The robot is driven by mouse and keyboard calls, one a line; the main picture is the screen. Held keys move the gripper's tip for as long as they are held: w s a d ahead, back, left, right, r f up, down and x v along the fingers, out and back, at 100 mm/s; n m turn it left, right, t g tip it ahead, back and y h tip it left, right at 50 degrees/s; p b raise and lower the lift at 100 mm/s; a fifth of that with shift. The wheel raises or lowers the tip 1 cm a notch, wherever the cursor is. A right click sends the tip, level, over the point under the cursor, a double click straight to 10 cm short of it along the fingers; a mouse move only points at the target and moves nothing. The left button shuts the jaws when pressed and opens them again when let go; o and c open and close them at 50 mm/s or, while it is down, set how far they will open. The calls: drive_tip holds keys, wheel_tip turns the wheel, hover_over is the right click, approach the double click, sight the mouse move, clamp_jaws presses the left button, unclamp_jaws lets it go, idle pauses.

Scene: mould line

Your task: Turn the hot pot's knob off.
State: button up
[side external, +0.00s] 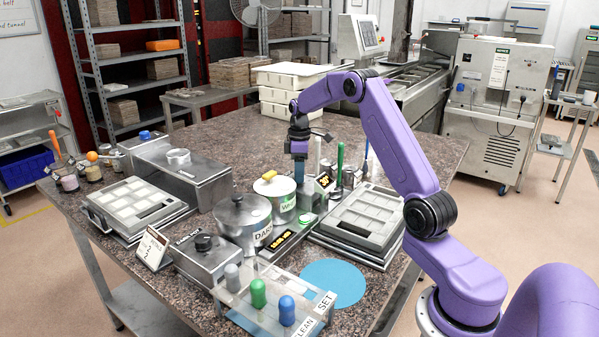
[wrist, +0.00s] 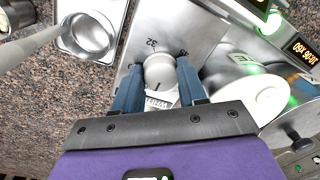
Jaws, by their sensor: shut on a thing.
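A round pale grey knob (wrist: 159,71) sits on a metal panel (wrist: 190,35) printed with 32 and 45 in the wrist view. My gripper (wrist: 160,88) has its two blue fingers on either side of the knob, shut on it. In the side view my gripper (side external: 299,178) points straight down just behind the white-labelled pot (side external: 275,190), and the knob is hidden there. The knob's pointer setting is not clear.
Lit displays stand near the pots (side external: 281,240) and right of my gripper (side external: 325,184). Upright tools, including a green-handled one (side external: 340,155), stand close on the right. A round metal cup (wrist: 90,35) sits left of the panel.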

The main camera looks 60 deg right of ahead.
drive_tip(key=shift+r, duration=0.1)
drive_tip(key=o, duration=1.1)
drive_tip(key=shift+c, duration=0.2)
wheel_tip(320, 180, up, 17)
drive_tip(key=shift+w+d+r, duration=0.15)
drive_tip(key=shift+w+d, duration=0.1)
drive_tip(key=shift+d, duration=0.1)
